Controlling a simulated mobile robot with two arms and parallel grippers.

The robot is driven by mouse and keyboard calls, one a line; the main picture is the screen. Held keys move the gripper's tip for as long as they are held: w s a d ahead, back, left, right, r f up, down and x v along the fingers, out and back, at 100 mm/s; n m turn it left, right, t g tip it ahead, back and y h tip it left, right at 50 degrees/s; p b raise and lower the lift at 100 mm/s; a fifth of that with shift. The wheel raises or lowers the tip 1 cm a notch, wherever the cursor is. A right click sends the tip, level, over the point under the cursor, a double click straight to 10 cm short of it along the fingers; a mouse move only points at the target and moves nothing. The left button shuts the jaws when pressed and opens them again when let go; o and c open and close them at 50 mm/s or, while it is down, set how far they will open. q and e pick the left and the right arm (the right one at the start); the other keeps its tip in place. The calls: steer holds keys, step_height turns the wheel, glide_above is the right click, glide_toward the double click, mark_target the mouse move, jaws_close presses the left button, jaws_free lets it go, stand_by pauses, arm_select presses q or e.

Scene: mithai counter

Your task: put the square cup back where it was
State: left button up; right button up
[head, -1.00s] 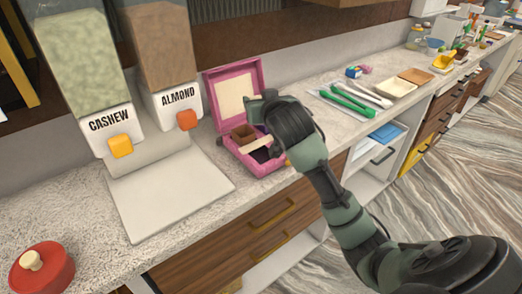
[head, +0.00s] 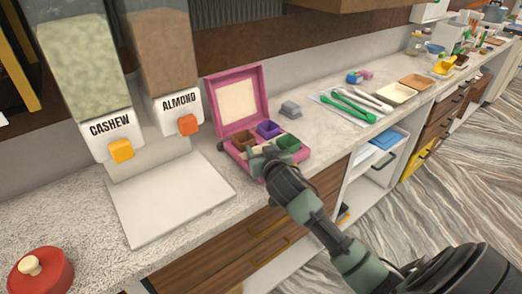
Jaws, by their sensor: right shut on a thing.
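A pink box (head: 237,88) stands on the counter with its lid up. Inside it are a brown square cup (head: 243,140), a purple one (head: 268,130) and a green one (head: 287,143). My right gripper (head: 262,158) is low at the front of the box, beside the brown and green cups. It is shut on a square cup, which the gripper mostly hides; its colour and whether it rests on the box floor cannot be told. My left gripper is not in view.
A small grey block (head: 290,109) sits on the counter behind the box. Green tongs (head: 355,106) lie to the right. The cashew (head: 110,138) and almond (head: 178,110) dispensers stand left, above a pale board (head: 170,200).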

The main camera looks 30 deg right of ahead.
steer(key=shift+f, duration=0.15)
steer(key=shift+s+a+f+b, duration=0.1)
steer(key=shift+s+f+b, duration=0.15)
steer(key=shift+f, duration=0.55)
steer(key=o, duration=1.2)
steer(key=shift+a+f, duration=0.1)
steer(key=shift+a, duration=0.05)
steer(key=shift+o, duration=0.2)
steer(key=shift+r, duration=0.2)
steer(key=shift+w+r+p, duration=0.1)
steer(key=shift+r+p, duration=0.2)
steer(key=shift+r, duration=0.15)
steer(key=v, duration=0.8)
steer(key=b+v, duration=0.1)
steer(key=v, duration=0.3)
steer(key=shift+w+d+r, duration=0.1)
steer(key=shift+d+r, duration=0.15)
steer(key=shift+r, duration=0.05)
